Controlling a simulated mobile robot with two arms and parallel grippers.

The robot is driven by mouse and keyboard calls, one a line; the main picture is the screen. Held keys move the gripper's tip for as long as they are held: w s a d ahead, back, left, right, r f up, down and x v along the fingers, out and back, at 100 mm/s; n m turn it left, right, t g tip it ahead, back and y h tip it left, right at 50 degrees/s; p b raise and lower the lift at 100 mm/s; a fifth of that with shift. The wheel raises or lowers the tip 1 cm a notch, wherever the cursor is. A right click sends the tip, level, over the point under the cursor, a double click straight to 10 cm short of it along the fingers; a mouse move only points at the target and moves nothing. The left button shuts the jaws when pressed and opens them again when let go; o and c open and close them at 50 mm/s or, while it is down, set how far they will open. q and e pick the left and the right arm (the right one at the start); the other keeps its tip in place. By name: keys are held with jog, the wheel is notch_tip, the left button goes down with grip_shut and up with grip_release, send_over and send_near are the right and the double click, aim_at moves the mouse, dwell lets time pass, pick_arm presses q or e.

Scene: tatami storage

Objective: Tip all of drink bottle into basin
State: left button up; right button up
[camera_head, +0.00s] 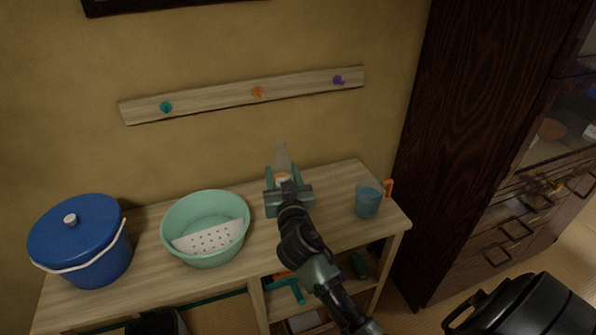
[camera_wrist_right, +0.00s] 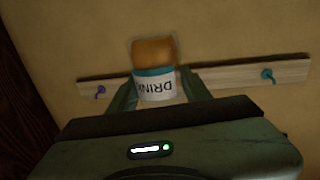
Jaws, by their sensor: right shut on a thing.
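The drink bottle (camera_head: 281,157) is in my right gripper (camera_head: 284,181), with a clear tapered top pointing up in the head view. In the right wrist view the bottle (camera_wrist_right: 154,83) shows orange liquid and a white label reading "DRIN" upside down, between the two fingers. It looks roughly upright. I cannot tell whether its base touches the table. The pale green basin (camera_head: 240,207) stands on the wooden table to the left of my right gripper. A white perforated piece (camera_head: 208,240) lies in the basin. My left gripper is not in view.
A blue lidded pot (camera_head: 75,240) stands left of the basin. A blue cup (camera_head: 368,203) with an orange handle stands to the right of my gripper. A peg rail (camera_head: 215,100) is on the wall behind. A dark cabinet (camera_head: 470,130) rises at right.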

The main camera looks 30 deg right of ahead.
jog(key=w+a+f+n+y+b, duration=0.1)
jog(key=a+y, duration=0.3)
jog(key=a, duration=0.5)
jog(key=w+a+f+n+y+b, duration=0.1)
jog(key=a+f+n+y, duration=0.2)
jog(key=a, duration=0.7)
jog(key=w+a+f+n+y+b, duration=0.1)
jog(key=a+f+n+y+b, duration=0.1)
jog(key=a, duration=0.8)
jog(key=shift+w+a+f+n+t+y, duration=0.15)
jog(key=shift+n+y, duration=0.3)
jog(key=shift+y, duration=0.25)
jog(key=shift+w+a+n+t+y, duration=0.15)
jog(key=shift+n+y, duration=0.3)
jog(key=shift+y, duration=0.25)
jog(key=shift+d, duration=0.15)
jog(key=shift+m, duration=0.4)
jog(key=shift+d+f+m+g+y, duration=0.1)
jog(key=shift+f+m+g, duration=0.25)
jog(key=shift+m, duration=1.05)
jog(key=shift+f+m+g+y, duration=0.15)
jog(key=shift+m+g, duration=0.45)
jog(key=shift+m, duration=0.8)
jog(key=shift+d+f+m+g+y, duration=0.1)
jog(key=shift+f+m+g, duration=0.3)
jog(key=shift+m, duration=1)
